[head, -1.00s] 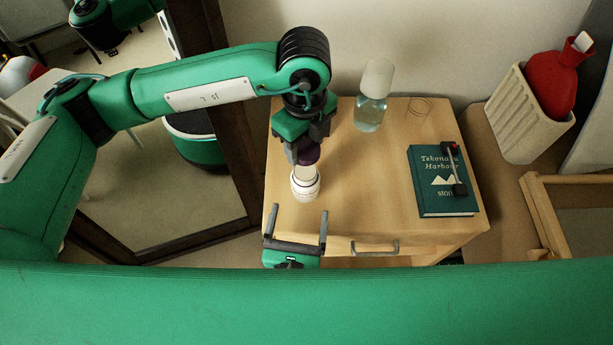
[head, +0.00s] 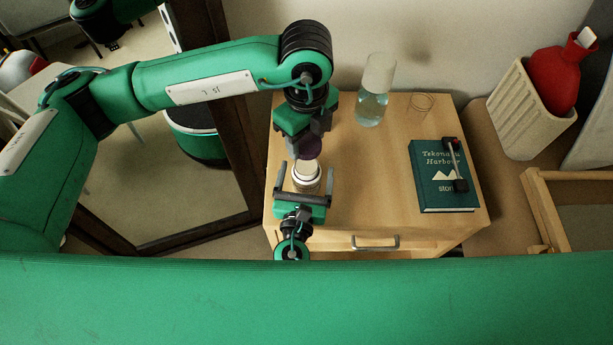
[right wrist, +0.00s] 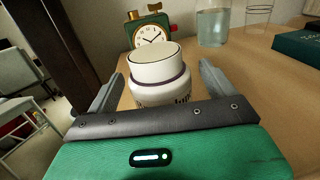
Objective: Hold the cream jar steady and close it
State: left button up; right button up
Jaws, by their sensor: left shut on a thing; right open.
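The white cream jar (head: 306,177) stands upright on the wooden cabinet top. In the right wrist view the jar (right wrist: 158,76) shows a rimmed neck and a purple band, with no lid on it. My left gripper (head: 306,146) is shut on a dark purple round piece, seemingly the lid (head: 308,150), above and slightly behind the jar. How far apart lid and jar are is hard to tell from above. My right gripper (head: 305,168) is open, one finger on each side of the jar. In the right wrist view gaps show between the fingers (right wrist: 160,78) and the jar.
A clear bottle (head: 371,105) stands at the back. A teal book (head: 440,185) with a dark object (head: 456,165) on it lies right. The middle is clear.

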jog(key=shift+w+d, duration=0.2)
jog(key=shift+w, duration=1.15)
jog(key=c, duration=1.4)
pick_arm(q)
send_over(306, 165)
jog(key=shift+f, duration=2.5)
pick_arm(e)
jog(key=shift+c, duration=0.4)
